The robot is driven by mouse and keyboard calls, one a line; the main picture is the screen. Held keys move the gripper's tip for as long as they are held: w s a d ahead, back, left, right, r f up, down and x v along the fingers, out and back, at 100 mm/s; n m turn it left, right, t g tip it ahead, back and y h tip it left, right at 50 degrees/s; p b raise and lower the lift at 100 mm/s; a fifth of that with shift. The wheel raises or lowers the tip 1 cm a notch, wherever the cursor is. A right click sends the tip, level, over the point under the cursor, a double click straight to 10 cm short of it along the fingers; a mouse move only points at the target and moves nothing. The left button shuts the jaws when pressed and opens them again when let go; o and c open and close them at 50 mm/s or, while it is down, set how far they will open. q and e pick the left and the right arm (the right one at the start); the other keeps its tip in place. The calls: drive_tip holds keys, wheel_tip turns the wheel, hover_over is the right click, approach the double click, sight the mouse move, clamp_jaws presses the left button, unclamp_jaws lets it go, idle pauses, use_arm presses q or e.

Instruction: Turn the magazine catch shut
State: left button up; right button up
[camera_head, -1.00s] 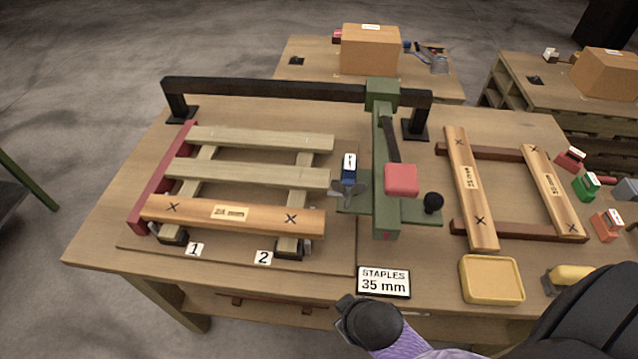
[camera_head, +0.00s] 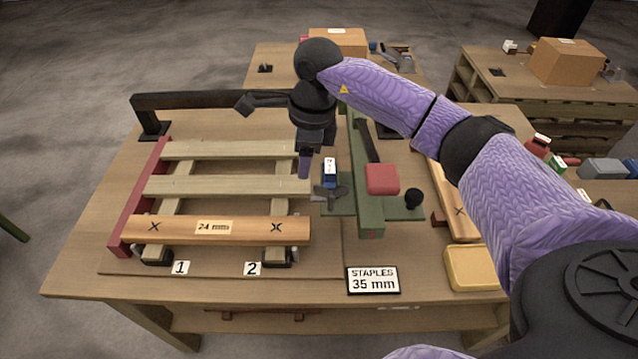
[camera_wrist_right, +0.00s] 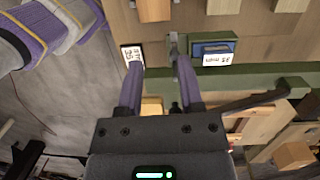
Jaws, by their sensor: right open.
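The magazine catch is a grey wing-shaped handle (camera_head: 331,192) at the left end of the green stapling fixture (camera_head: 370,212). It sits just in front of a blue block with a white label (camera_head: 329,174). In the right wrist view the grey catch (camera_wrist_right: 173,46) shows beyond the right fingertip, beside the blue block (camera_wrist_right: 213,52). My right gripper (camera_head: 306,168) hangs fingers-down just left of and above the catch. Its two purple fingers (camera_wrist_right: 159,72) are apart with nothing between them. Contact with the catch is not visible. My left gripper is out of view.
A pallet frame with slats (camera_head: 225,186) lies left of the catch. A red pad (camera_head: 382,179) and black knob (camera_head: 413,197) are on the fixture's right. A "STAPLES 35 mm" sign (camera_head: 373,280) and yellow tray (camera_head: 472,268) stand in front. A black rail (camera_head: 190,99) runs behind.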

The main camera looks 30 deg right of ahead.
sight(321, 185)
drive_tip(key=d+h, duration=0.1)
drive_tip(key=d, duration=0.2)
drive_tip(key=shift+s+d+r+h, duration=0.15)
drive_tip(key=shift+s+h, duration=0.05)
drive_tip(key=shift+h, duration=0.2)
wheel_tip(321, 185, down, 9)
drive_tip(key=shift+b, duration=0.8)
drive_tip(key=shift+c, duration=0.3)
clamp_jaws()
